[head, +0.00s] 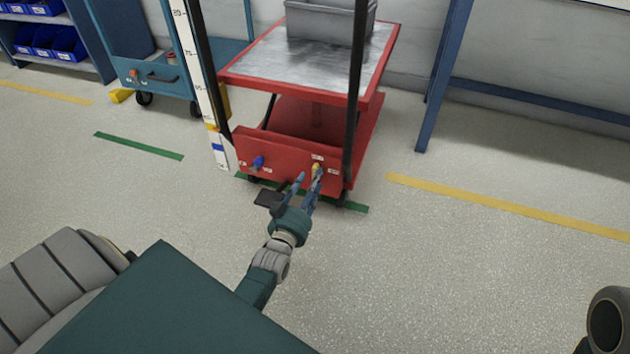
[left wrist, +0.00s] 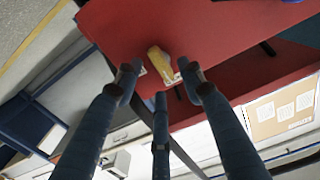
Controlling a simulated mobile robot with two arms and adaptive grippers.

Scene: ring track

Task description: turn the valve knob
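A yellow knob (head: 316,168) sits on the red front panel of a cart (head: 285,152), towards its right side. A blue knob (head: 258,163) sits on the same panel further left. My left gripper (head: 309,178) is at the panel in front of the yellow knob, its fingers apart. In the left wrist view the yellow knob (left wrist: 158,60) lies just beyond and between the spread fingertips of my left gripper (left wrist: 160,80). I see no clear grip on it; whether a finger touches it cannot be told. My right gripper is out of view.
The cart carries a grey bin (head: 328,22) on its top, with dark uprights at its front corners. A blue trolley (head: 160,72) stands to its left and a blue table leg (head: 440,85) to its right. The floor around is mostly clear.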

